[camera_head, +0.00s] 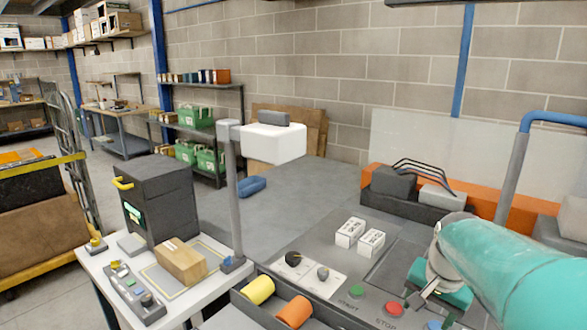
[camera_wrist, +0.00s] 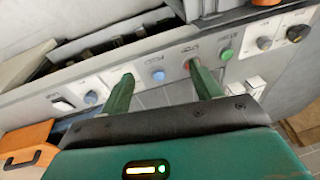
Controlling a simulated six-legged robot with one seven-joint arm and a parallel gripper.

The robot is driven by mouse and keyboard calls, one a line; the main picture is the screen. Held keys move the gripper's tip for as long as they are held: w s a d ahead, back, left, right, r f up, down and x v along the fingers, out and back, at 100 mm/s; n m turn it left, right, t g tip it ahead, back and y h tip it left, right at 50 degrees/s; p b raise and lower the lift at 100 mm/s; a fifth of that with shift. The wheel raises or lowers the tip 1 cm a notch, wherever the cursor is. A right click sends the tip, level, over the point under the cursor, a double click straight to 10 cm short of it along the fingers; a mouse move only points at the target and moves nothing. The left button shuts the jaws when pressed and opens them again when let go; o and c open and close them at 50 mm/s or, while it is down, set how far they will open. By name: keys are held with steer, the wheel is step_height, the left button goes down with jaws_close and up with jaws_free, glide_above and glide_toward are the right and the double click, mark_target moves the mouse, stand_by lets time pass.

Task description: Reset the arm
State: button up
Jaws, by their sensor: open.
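My arm reaches in from the right edge of the head view, with its teal forearm low over a grey control panel (camera_head: 333,268). My gripper (camera_head: 428,296) is at the arm's end, beside the red STOP button (camera_head: 393,308); the arm partly hides it there. In the wrist view my gripper (camera_wrist: 160,70) shows two green fingers spread apart, with nothing between them. The fingers point toward the panel face, which carries a red button (camera_wrist: 190,64), a green button (camera_wrist: 226,54) and a blue button (camera_wrist: 158,74). I cannot tell whether the fingertips touch the panel.
Two white boxes (camera_head: 360,235) stand on the panel. Yellow and orange rolls (camera_head: 294,311) lie at its front. A white table (camera_head: 187,297) at left holds a brown box (camera_head: 180,262) and a black cabinet (camera_head: 160,205).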

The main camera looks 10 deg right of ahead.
steer(key=s+a+n+t, duration=0.1)
steer(key=s+a+n, duration=0.4)
steer(key=a, duration=0.4)
steer(key=s+a+r+n+t, duration=0.1)
steer(key=s+a+n, duration=0.3)
steer(key=a, duration=0.6)
steer(key=shift+s+r+n+t+y, duration=0.3)
steer(key=shift+s+n+t+y, duration=0.1)
steer(key=shift+n+t, duration=0.2)
